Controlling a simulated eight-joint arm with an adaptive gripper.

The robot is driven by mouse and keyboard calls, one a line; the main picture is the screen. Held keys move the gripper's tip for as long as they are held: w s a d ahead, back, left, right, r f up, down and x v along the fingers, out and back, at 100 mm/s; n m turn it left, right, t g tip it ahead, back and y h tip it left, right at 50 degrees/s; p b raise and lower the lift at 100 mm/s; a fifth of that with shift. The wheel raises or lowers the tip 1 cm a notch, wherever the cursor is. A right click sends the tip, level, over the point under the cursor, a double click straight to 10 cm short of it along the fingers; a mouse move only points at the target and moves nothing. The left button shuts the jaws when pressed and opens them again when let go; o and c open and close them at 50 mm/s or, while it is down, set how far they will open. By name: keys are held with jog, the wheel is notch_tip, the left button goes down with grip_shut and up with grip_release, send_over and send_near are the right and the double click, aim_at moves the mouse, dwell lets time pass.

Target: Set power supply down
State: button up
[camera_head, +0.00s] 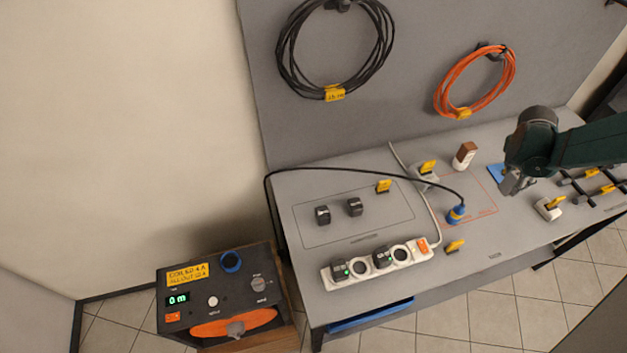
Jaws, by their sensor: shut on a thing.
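My gripper (513,186) is at the right, over the workbench beside a blue patch. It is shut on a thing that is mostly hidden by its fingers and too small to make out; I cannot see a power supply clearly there. Two black power supplies, one at the left (322,215) and one at the right (354,206), stand apart inside a thin outlined rectangle on the bench. Two more dark plug blocks, left (340,271) and right (382,258), sit in the white power strip (421,256), with small green lights.
The grey workbench (300,188) carries a blue plug (456,214) on a black cable, a brown-and-white item (465,155), yellow tags and a white block (548,209). A cable-reel box (237,276) stands left. Black (283,55) and orange (513,73) coils hang behind.

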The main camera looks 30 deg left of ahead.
jog(key=s+a+r+n+y, duration=0.1)
jog(key=s+a+n, duration=0.1)
jog(key=a, duration=1.3)
jog(key=s+a+r+n, duration=0.1)
jog(key=s+a, duration=0.2)
jog(key=a, duration=1.2)
jog(key=s+a+b, duration=0.1)
jog(key=s+a, duration=0.6)
jog(key=a, duration=0.5)
jog(key=s+a+f+n+b, duration=0.1)
jog(key=s+a, duration=0.7)
jog(key=a, duration=0.4)
jog(key=s+a+b, duration=0.1)
jog(key=s+a, duration=0.6)
jog(key=a, duration=0.6)
jog(key=shift+s+f+n+t+y, duration=0.3)
jog(key=shift+f+n+t, duration=0.05)
jog(key=shift+n+t, duration=0.05)
jog(key=shift+f, duration=0.1)
jog(key=shift+f, duration=3.05)
jog(key=shift+f, duration=1.9)
